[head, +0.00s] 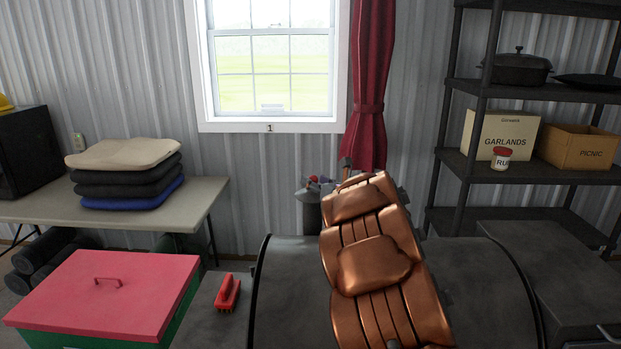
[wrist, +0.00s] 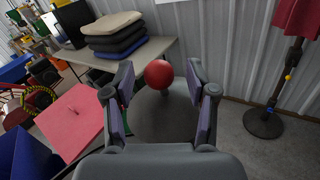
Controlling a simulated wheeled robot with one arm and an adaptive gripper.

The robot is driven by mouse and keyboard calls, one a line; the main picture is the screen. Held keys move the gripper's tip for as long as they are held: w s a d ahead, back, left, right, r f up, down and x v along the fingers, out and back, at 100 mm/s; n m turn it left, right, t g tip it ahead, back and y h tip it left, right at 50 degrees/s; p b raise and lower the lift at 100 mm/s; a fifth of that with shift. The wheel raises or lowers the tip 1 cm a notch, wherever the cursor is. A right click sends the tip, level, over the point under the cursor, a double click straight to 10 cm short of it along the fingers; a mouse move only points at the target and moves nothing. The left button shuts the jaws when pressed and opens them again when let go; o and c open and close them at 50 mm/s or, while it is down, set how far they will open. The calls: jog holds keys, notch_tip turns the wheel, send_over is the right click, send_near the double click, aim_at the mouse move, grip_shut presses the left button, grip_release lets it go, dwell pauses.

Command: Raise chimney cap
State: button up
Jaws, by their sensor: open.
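A red ball-shaped knob (wrist: 158,74) shows in the wrist view above a dark grey rounded surface (wrist: 165,120), which looks like the chimney cap. My gripper (wrist: 159,84) is open, with one finger on each side of the knob and visible gaps between the pads and the ball. In the head view my gripper (head: 319,184) is small and partly hidden by my copper arm, over a grey upright cylinder (head: 312,217) behind the dark barrel grill (head: 290,290). A bit of red shows between the fingers there.
A red-lidded box (head: 110,295) and a red brush (head: 227,292) are at left. A table (head: 30,205) with stacked cushions (head: 125,175) stands by the wall. A dark shelf (head: 455,130) is at right. A red curtain (head: 368,95) hangs behind my arm.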

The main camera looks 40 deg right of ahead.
jog(key=shift+w, duration=0.9)
grip_shut()
